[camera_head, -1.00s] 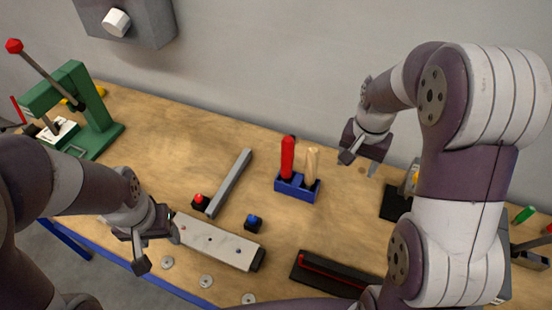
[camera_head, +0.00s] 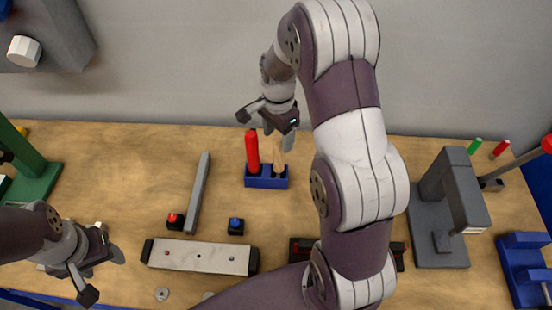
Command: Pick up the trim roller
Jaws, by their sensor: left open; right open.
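A blue holder block (camera_head: 266,182) stands on the bench. An upright red handle (camera_head: 252,150) and an upright pale wooden handle (camera_head: 279,160) stand in it; I cannot tell for sure which is the trim roller, and their lower ends are hidden. My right gripper (camera_head: 268,119) is open and empty, its fingers spread above and behind the holder in the picture, near the handle tops. It partly covers the wooden handle's top. My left gripper (camera_head: 103,274) is open and empty at the front left, left of the pale bar fixture (camera_head: 200,258).
A grey bar (camera_head: 198,193), a red button (camera_head: 175,221) and a blue button (camera_head: 236,226) lie left of my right arm. A grey press (camera_head: 437,225) and blue fixture (camera_head: 524,262) stand right; a green press (camera_head: 35,175) stands left.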

